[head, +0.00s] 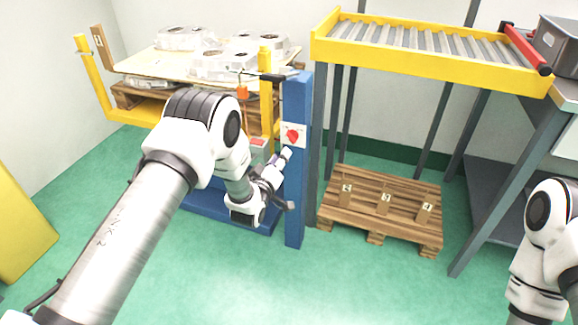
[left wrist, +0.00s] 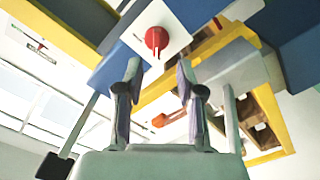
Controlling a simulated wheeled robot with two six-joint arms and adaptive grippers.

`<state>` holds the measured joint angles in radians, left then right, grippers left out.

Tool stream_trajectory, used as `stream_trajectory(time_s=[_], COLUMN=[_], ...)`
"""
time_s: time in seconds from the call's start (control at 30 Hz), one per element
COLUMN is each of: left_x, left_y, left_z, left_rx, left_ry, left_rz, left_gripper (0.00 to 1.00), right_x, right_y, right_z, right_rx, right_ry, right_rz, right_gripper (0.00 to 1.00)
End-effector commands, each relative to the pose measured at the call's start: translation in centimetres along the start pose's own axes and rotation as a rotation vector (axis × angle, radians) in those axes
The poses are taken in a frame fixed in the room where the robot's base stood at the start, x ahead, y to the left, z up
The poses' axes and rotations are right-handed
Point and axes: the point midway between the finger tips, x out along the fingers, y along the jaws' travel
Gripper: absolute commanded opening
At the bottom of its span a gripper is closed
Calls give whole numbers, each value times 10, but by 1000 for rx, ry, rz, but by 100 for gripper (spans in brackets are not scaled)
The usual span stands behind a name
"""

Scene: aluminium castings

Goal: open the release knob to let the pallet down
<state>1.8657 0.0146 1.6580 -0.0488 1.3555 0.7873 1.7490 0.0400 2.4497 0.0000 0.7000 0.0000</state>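The red release knob (head: 292,136) sits on a white plate on the blue post (head: 295,190). In the left wrist view the knob (left wrist: 157,40) shows beyond the fingertips, its narrow grip pointing down between them. My left gripper (head: 285,157) is just below the knob in the head view. In the left wrist view my left gripper (left wrist: 159,70) is open, with nothing between its fingers and a gap to the knob. The wooden pallet (head: 130,97) rests raised on a yellow frame, bearing a board with several aluminium castings (head: 225,63). My right gripper is out of view.
A yellow roller conveyor (head: 420,60) stands at the back right. An empty wooden pallet (head: 385,190) with numbered blocks lies on the floor below it. A grey bench (head: 500,180) stands at the right. The green floor in front is clear.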

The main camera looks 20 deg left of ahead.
Motion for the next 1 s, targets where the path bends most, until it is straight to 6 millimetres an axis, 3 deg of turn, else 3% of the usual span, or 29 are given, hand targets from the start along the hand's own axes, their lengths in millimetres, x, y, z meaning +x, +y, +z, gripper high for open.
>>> stream_trajectory(time_s=[0.43,0.73,0.77,0.87,1.0], left_x=[70,78,78,78,78], left_y=[2,3,3,3,3], left_z=[-2,-3,-3,-3,-3], left_rx=[-5,-4,-4,-4,-4], left_ry=[9,5,5,5,5], left_rz=[9,6,6,6,6], left_gripper=[38,38,34,0,0], right_x=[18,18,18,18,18], right_y=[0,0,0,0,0], right_z=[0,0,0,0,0], right_rx=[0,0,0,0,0], right_ry=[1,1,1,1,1], right_rz=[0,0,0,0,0], right_gripper=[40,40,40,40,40])
